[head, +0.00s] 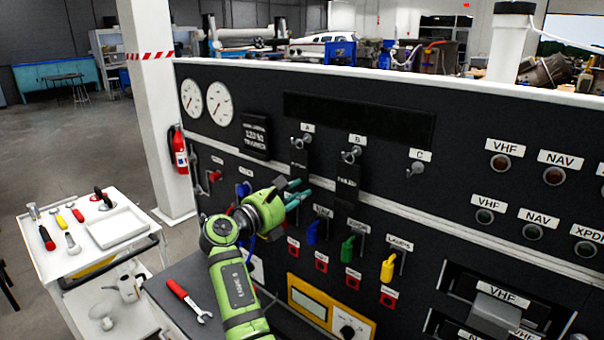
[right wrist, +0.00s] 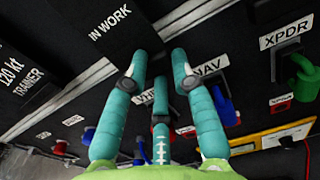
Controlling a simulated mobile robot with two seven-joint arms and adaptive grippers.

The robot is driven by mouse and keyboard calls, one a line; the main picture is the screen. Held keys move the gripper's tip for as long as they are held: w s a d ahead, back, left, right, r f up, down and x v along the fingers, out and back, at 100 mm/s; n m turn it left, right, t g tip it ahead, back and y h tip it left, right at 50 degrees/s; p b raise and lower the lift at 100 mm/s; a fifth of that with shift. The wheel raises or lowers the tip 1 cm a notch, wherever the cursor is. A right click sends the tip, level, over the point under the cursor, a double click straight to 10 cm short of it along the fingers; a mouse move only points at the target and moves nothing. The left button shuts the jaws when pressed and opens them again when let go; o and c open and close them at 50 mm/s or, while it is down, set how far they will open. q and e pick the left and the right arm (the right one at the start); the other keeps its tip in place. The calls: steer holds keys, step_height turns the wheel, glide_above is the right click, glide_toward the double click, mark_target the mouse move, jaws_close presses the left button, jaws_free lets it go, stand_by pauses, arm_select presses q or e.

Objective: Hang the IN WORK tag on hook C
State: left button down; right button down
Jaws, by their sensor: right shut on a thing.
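The IN WORK tag (head: 299,163) is a dark plate hanging below hook A (head: 306,141) on the black panel. Its white lettering shows in the right wrist view (right wrist: 110,22). My right gripper (head: 294,193), with teal fingers, is at the tag's lower end and shut on it; the exact contact is hard to see. The fingers also show in the right wrist view (right wrist: 158,82). Hook C (head: 415,169), at the right under its label, is bare. The FAILED tag (head: 347,182) hangs from hook B (head: 351,155). My left gripper is not in view.
Below the tags, the panel carries blue, green (head: 347,250) and yellow (head: 388,266) levers and red switches. A grey ledge (head: 190,285) holds a red-handled tool (head: 190,300). A white tool cart (head: 60,255) stands at the left. The panel face between hooks B and C is clear.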

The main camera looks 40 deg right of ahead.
steer(key=shift+w+a+r+t, duration=0.2)
steer(key=shift+w+a+t, duration=0.1)
steer(key=shift+w, duration=0.05)
steer(key=shift+w+a+f, duration=0.1)
steer(key=shift+w+a, duration=0.1)
steer(key=shift+a, duration=0.05)
steer(key=shift+s+a+p, duration=0.15)
steer(key=shift+a+p, duration=0.15)
steer(key=shift+a, duration=0.55)
steer(key=shift+a+f+p, duration=0.1)
steer(key=shift+a+p, duration=0.2)
steer(key=shift+a, duration=0.15)
steer(key=shift+d, duration=0.1)
